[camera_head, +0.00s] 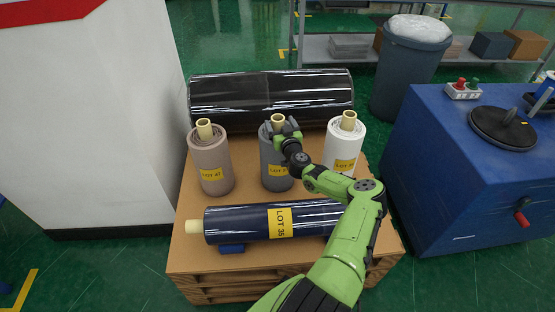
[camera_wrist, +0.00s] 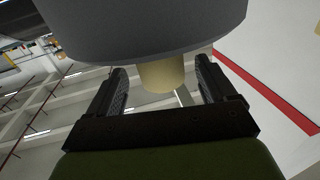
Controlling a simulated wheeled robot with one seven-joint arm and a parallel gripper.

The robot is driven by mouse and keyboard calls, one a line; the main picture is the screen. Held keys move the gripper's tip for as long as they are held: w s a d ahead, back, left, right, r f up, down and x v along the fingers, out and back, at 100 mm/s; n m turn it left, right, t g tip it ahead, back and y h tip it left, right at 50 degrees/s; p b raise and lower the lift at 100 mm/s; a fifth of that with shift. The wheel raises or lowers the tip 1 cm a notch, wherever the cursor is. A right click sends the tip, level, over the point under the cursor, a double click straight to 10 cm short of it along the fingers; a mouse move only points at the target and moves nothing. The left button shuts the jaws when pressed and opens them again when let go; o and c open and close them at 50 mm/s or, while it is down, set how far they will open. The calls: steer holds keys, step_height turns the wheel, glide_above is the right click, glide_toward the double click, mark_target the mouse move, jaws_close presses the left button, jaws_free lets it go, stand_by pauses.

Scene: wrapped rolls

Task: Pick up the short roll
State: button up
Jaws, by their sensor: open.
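Three short rolls stand upright on the pallet: a brown one (camera_head: 211,160) at left, a dark grey one (camera_head: 273,180) in the middle and a white one (camera_head: 344,145) at right. Each has a tan core and a yellow lot label. My gripper (camera_head: 286,128) is at the top of the grey roll, by its core (camera_head: 278,120). In the wrist view my open gripper (camera_wrist: 161,70) has one finger on each side of the tan core (camera_wrist: 161,77), below the grey roll's end (camera_wrist: 150,30) in the picture. I cannot tell whether the fingers touch the core.
A long black roll (camera_head: 270,92) lies behind the upright rolls. A navy roll (camera_head: 240,222) lies along the front of the cardboard-topped pallet (camera_head: 200,263), its right end hidden by my arm. A white block (camera_head: 90,120) stands left; a blue cabinet (camera_head: 460,170) and grey bin (camera_head: 405,75) stand right.

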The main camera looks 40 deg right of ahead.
mark_target(276, 117)
steer(key=b+x, duration=0.1)
steer(key=x, duration=0.3)
steer(key=shift+w+f, duration=0.15)
steer(key=shift+w, duration=0.1)
jaws_close()
